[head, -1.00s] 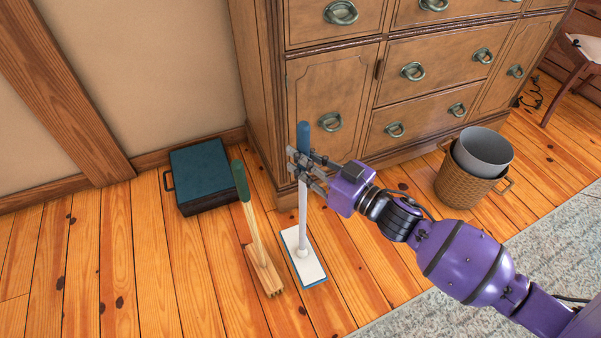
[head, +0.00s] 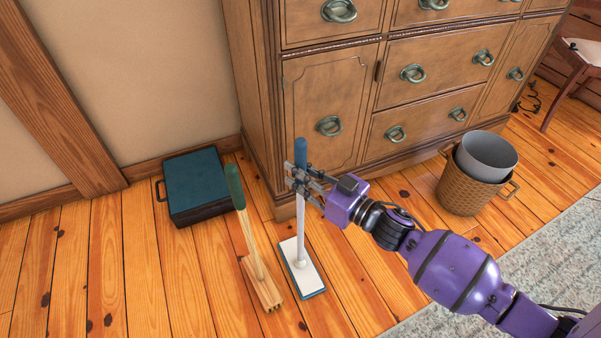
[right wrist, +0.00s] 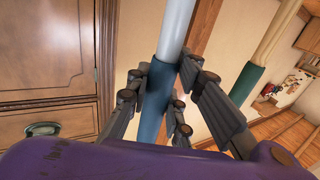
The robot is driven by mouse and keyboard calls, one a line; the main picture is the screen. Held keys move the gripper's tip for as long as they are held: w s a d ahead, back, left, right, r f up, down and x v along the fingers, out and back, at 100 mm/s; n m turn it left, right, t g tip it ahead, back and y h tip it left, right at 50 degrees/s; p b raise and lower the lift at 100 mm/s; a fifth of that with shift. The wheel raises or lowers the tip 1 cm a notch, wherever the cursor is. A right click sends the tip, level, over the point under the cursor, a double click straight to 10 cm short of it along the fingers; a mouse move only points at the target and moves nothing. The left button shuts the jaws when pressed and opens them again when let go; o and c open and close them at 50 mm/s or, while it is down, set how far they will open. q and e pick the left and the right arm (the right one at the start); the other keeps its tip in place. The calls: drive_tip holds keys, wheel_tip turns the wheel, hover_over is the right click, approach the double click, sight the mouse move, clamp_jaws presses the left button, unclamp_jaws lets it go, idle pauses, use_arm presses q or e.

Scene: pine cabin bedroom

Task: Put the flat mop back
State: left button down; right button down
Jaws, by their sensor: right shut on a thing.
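The flat mop has a white pole (head: 301,222), a blue grip (head: 300,152) and a flat white head with a blue edge (head: 302,268). It stands nearly upright in front of the wooden cabinet; its head is at the floor, but I cannot tell whether it touches. My right gripper (head: 299,178) is shut on the mop near its blue grip. In the right wrist view the fingers close around the blue grip (right wrist: 152,115), with the white pole (right wrist: 177,30) beyond. My left gripper is not in view.
A broom with a green grip (head: 234,185) stands close left of the mop. A dark teal case (head: 196,180) lies by the wall. The cabinet (head: 315,95) is right behind. A wicker basket (head: 466,195) with a grey bin (head: 487,157) stands to the right. Floor at left is clear.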

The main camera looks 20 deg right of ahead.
drive_tip(key=shift+f, duration=0.1)
drive_tip(key=c, duration=1.6)
unclamp_jaws()
drive_tip(key=shift+o, duration=0.2)
drive_tip(key=shift+s+d, duration=0.1)
drive_tip(key=shift+s, duration=0.1)
drive_tip(key=p+v, duration=0.3)
drive_tip(key=v, duration=0.8)
drive_tip(key=shift+s+d+p, duration=0.15)
drive_tip(key=shift+s+p, duration=0.1)
drive_tip(key=shift+p, duration=0.05)
